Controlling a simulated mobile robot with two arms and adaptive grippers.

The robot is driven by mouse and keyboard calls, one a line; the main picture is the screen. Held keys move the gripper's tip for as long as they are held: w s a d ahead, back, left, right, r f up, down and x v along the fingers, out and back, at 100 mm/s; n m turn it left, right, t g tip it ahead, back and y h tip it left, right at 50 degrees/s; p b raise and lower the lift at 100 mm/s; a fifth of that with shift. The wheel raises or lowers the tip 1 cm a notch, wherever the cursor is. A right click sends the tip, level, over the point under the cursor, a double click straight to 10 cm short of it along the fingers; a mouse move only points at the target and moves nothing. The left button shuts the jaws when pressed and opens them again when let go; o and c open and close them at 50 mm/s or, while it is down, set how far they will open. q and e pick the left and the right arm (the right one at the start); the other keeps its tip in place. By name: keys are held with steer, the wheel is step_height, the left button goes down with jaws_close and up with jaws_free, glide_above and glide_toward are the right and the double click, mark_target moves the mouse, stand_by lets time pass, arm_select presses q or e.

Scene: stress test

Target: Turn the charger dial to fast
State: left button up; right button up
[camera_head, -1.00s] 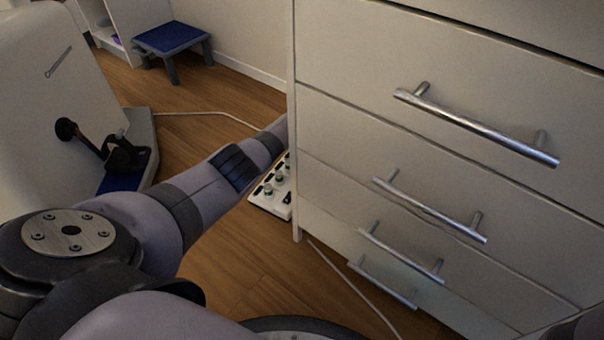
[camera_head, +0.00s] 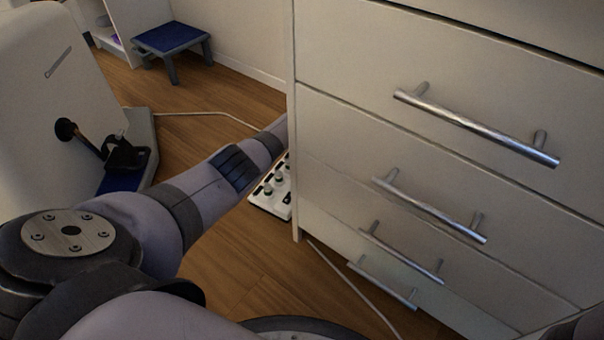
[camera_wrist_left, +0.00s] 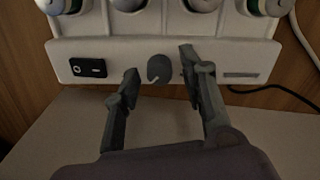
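The white charger (camera_head: 271,200) sits low by the left side of the drawer cabinet, partly hidden by my left arm and the cabinet. In the left wrist view the charger's front panel (camera_wrist_left: 225,57) fills the top, with a grey round dial (camera_wrist_left: 160,69) near its middle. My left gripper (camera_wrist_left: 158,78) is open, its two fingers apart on either side of the dial. The tips reach about the panel face, the right one closer to the dial; I cannot tell whether either touches. In the head view the left gripper is hidden behind the cabinet. My right gripper is not in view.
Several batteries or plugs stand in slots above. The drawer cabinet (camera_head: 350,125) with metal handles closely borders my left arm. A blue-topped step stool (camera_head: 170,37) stands farther back. Cables lie on the wooden floor.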

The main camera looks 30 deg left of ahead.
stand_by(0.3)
arm_select(q)
step_height(320, 180, up, 12)
stand_by(0.6)
stand_by(0.3)
